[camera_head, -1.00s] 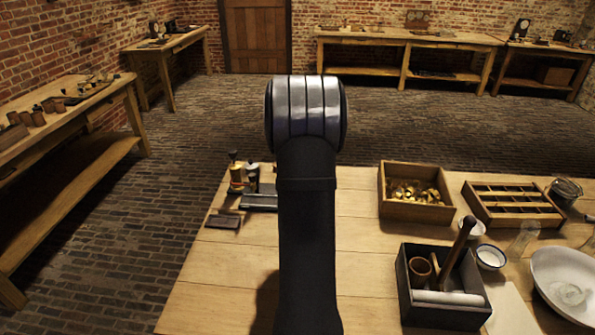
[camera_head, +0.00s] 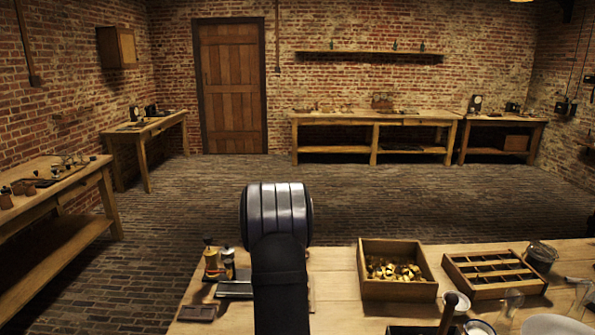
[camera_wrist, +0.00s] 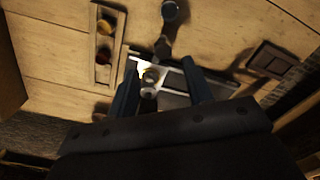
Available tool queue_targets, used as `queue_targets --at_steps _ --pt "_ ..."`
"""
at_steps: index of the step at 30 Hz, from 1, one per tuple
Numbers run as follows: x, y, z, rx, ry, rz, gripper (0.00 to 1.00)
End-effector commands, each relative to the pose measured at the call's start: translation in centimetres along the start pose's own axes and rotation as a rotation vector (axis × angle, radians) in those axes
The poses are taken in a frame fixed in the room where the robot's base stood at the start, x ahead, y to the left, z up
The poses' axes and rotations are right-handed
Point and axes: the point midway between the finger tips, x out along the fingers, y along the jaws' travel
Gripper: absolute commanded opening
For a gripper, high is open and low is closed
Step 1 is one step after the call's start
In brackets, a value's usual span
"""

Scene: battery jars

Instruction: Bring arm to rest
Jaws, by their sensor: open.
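In the wrist view my gripper (camera_wrist: 160,78) is open, its two dark fingers spread apart above the wooden table (camera_wrist: 60,52). A small metal piece (camera_wrist: 150,77) shows between the fingers, over a grey flat tray or plate (camera_wrist: 176,78). I cannot tell whether it touches them, and nothing is visibly clamped. In the head view my arm rises in the middle and hides the gripper. The grey flat piece (camera_head: 235,290) shows left of my arm, with two small bottles (camera_head: 220,263) behind it.
A wooden box of brass parts (camera_head: 392,292) and a divided wooden tray (camera_head: 493,282) stand right of my arm. A dark slab (camera_head: 198,312) lies near the table's left edge. Side benches line the walls.

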Motion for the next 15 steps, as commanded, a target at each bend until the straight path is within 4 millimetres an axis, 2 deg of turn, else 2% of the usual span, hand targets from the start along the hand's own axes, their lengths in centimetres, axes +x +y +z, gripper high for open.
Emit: queue_targets --at_steps 3,9,12,15 --pt "2.5 -0.1 0.0 0.0 -0.002 -0.002 0.47" --pt "5.9 -0.1 0.0 0.0 -0.001 -0.001 0.47" --pt "7.0 -0.1 0.0 0.0 -0.001 -0.001 0.47" --pt "6.9 -0.7 -0.5 -0.001 0.002 0.0 0.47"
